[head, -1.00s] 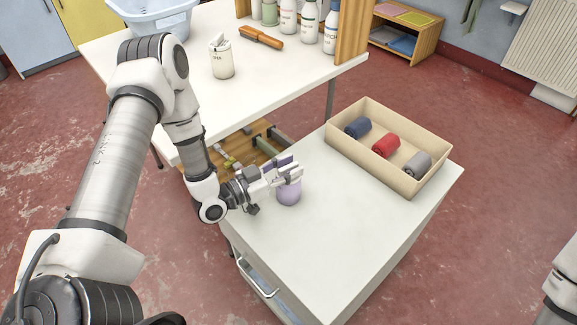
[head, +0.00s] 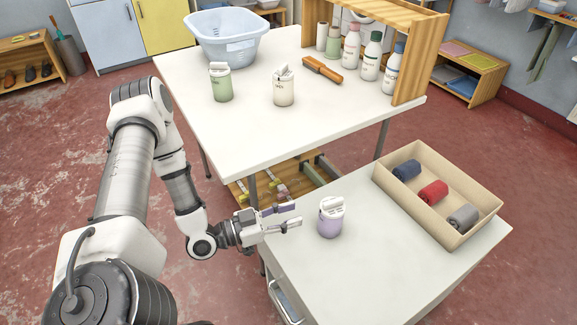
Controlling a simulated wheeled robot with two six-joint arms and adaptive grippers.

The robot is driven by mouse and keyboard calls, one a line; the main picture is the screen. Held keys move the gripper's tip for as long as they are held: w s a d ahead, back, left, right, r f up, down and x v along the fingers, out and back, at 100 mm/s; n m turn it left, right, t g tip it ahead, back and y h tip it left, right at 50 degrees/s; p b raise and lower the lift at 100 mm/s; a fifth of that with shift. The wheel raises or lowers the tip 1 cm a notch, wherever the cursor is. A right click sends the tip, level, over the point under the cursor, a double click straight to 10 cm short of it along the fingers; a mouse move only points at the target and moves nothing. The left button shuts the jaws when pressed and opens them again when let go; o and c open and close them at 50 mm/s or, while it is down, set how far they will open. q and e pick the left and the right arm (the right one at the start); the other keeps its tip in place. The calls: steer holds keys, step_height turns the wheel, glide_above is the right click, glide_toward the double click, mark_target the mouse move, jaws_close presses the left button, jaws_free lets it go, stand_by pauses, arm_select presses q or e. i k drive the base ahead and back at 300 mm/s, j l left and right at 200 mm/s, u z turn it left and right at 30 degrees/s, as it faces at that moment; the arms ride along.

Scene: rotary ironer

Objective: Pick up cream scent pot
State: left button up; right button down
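The cream scent pot (head: 284,90) stands upright on the white table, with pale sticks or a lid piece showing at its top. A green pot (head: 221,86) of like shape stands to its left, and a lilac pot (head: 330,220) stands on the lower white cabinet top. My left gripper (head: 292,215) is open and empty, just left of the lilac pot and apart from it. It is well below and in front of the cream pot. My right gripper is outside the view.
A brush (head: 322,70) with an orange handle lies right of the cream pot. Several bottles (head: 371,58) stand in a wooden shelf (head: 418,55) behind. A blue basket (head: 227,40) sits at the back left. A box (head: 440,190) of rolled cloths stands on the cabinet (head: 375,270).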

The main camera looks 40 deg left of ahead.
mark_target(283, 91)
steer(key=u, duration=1.3)
